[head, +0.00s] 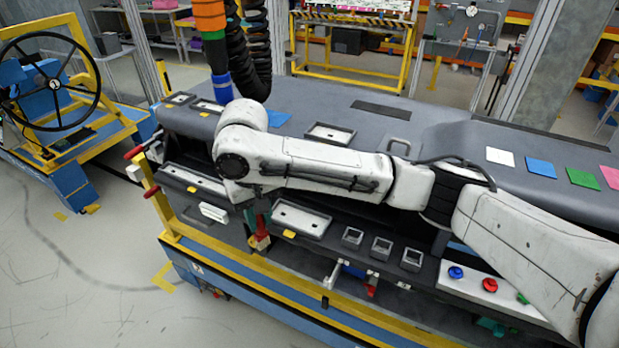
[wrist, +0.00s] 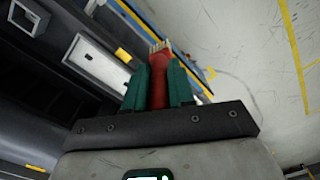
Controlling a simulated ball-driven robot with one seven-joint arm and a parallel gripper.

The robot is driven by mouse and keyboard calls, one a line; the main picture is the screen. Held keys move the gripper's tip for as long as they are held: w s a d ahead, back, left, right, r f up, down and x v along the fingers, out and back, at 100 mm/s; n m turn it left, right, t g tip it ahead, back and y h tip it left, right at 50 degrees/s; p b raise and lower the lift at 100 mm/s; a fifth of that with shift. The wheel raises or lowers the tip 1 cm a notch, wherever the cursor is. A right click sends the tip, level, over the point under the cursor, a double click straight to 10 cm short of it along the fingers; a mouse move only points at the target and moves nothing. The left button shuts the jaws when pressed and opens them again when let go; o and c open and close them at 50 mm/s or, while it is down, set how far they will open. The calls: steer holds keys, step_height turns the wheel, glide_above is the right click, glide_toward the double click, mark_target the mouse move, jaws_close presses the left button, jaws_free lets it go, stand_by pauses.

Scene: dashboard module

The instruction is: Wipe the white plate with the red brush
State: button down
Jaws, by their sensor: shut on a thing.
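The red brush (head: 262,226) hangs below my wrist in the head view, its pale bristles low over the front of the dashboard. My gripper (wrist: 158,80) is shut on the brush, with teal fingers on both sides of its red handle in the wrist view. The bristle end (wrist: 160,47) points away from the fingers. A flat white plate (head: 501,155) lies on the dashboard top at the right, far from my gripper. Another small white panel (head: 214,212) sits on the dashboard front, just left of my gripper. I cannot tell which one the task means.
Blue (head: 541,168), green (head: 583,177) and pink (head: 613,177) plates lie right of the white one. A grey tray (head: 301,218) and several square sockets (head: 381,248) line the dashboard front. Red-tipped levers (head: 134,152) stick out at the left. A steering-wheel stand (head: 50,85) is beyond.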

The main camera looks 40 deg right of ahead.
steer(key=w+a+f+n, duration=0.2)
steer(key=w+a+f, duration=0.2)
steer(key=a, duration=0.2)
steer(key=shift+w+n, duration=0.3)
steer(key=shift+w, duration=0.05)
